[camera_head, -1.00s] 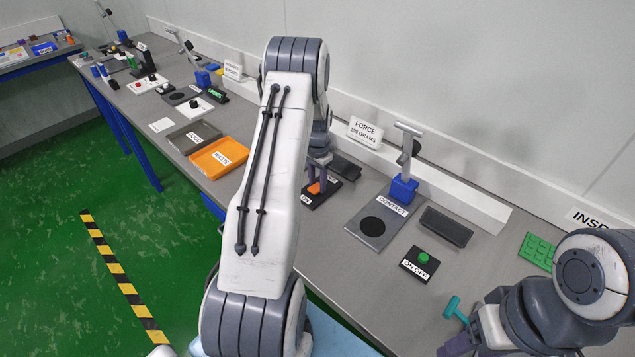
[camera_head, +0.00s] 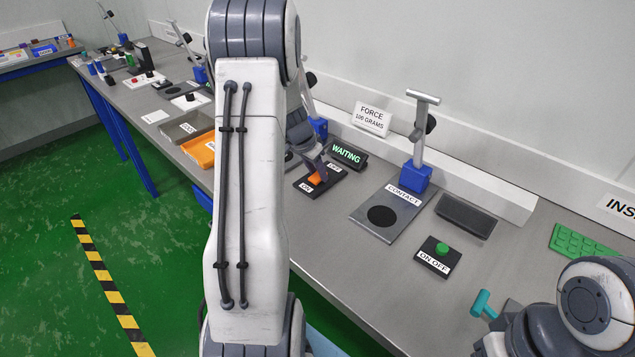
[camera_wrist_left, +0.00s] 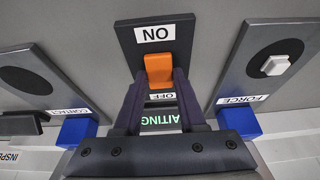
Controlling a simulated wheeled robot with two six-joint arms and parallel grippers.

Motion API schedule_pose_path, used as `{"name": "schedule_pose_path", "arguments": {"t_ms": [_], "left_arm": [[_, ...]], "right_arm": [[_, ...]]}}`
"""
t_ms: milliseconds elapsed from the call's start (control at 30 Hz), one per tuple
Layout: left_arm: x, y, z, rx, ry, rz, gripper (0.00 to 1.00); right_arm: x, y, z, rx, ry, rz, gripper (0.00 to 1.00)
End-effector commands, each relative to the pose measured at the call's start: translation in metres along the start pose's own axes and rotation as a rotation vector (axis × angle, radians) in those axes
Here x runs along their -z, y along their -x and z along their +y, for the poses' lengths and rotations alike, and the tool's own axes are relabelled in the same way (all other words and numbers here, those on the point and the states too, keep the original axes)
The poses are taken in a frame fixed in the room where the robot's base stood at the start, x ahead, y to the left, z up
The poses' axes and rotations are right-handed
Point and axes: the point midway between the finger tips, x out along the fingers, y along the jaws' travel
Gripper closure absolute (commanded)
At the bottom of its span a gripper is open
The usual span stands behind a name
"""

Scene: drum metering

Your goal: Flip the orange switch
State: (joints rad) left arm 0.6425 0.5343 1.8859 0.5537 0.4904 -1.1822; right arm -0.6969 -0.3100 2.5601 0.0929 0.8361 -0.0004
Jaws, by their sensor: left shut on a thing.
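The orange switch (camera_head: 317,178) sits on a black plate (camera_head: 332,185) labelled ON and OFF. In the left wrist view the switch (camera_wrist_left: 158,68) lies between the ON and OFF labels. My left gripper (camera_head: 320,168) reaches down to it, and its two dark fingers (camera_wrist_left: 160,85) are shut on the switch. I cannot tell which way the switch is tilted. The green word WAITING shows on a small display (camera_head: 346,154) behind the plate. My right gripper is only partly in view at the lower right of the head view; its fingertips are unclear.
A contact plate (camera_head: 356,217) with a blue-based stand (camera_head: 415,178) is to the right of the switch. A green button (camera_head: 442,249) on a black plate is nearer. A teal object (camera_head: 482,304) is beside my right arm. An orange tray (camera_head: 200,152) is left.

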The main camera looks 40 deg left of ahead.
Motion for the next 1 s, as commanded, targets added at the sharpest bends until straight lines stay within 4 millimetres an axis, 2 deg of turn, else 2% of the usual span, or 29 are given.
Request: {"name": "schedule_pose_path", "arguments": {"t_ms": [67, 400, 433, 500, 833, 1000], "left_arm": [[0.0, -0.002, 0.0, 0.003, 0.0, 0.012, 1.0], [0.001, 0.001, 0.0, 0.001, -0.001, 0.015, 1.0], [0.001, 0.001, 0.0, 0.001, -0.001, 0.015, 0.56], [0.001, 0.001, 0.0, 0.001, -0.001, 0.015, 0.3], [0.0, 0.002, 0.0, 0.001, -0.001, 0.014, 0.3], [0.0, 0.02, 0.0, 0.003, -0.001, 0.017, 0.3]], "right_arm": [[0.0, -0.007, 0.001, 0.0, 0.0, 0.0, 0.4], [0.0, -0.006, 0.001, 0.0, 0.0, 0.0, 0.4], [0.0, -0.006, 0.001, 0.0, 0.0, 0.0, 0.4], [0.0, -0.006, 0.001, 0.0, 0.0, 0.0, 0.4], [0.0, -0.007, 0.001, 0.0, 0.0, 0.0, 0.4], [0.0, -0.007, 0.001, 0.0, 0.0, 0.0, 0.4]]}}
